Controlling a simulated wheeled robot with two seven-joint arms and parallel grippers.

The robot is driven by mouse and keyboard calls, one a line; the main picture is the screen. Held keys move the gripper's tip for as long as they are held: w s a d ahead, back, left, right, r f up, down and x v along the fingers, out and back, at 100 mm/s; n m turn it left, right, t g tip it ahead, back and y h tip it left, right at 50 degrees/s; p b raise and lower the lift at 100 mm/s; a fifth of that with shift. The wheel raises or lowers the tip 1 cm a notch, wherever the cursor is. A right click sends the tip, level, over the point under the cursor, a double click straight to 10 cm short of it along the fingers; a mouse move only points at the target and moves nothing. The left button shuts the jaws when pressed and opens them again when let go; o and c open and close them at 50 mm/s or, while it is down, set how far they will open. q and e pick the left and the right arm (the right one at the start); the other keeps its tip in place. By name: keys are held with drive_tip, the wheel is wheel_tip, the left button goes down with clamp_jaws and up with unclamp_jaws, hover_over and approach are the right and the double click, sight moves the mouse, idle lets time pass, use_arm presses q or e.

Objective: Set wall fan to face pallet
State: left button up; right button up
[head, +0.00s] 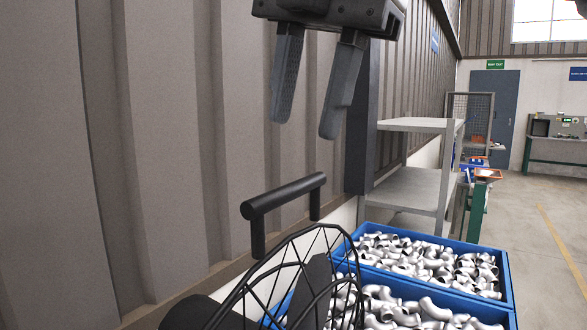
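The wall fan's black wire cage (290,268) shows at the bottom middle of the head view, cut off by the lower edge. A dark bar handle (284,195) stands up above the cage. My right gripper (306,126) hangs from the top edge with its two fingers pointing down, spread apart and empty. In the picture it is above the handle, with a clear gap between them. No pallet can be made out; blue crates (508,290) full of silver pipe elbows stand to the right of and beyond the fan. My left gripper is out of view.
A ribbed metal wall (160,130) runs close along the left. A grey shelf rack (410,188) and post stand behind the crates. A green-legged bench (477,212) is farther back. Open floor (535,215) lies to the right.

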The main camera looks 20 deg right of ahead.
sight(291, 185)
drive_tip(key=x, duration=0.6)
drive_tip(key=shift+w+f, duration=0.1)
drive_tip(key=shift+f, duration=0.05)
drive_tip(key=shift+c, duration=0.4)
clamp_jaws()
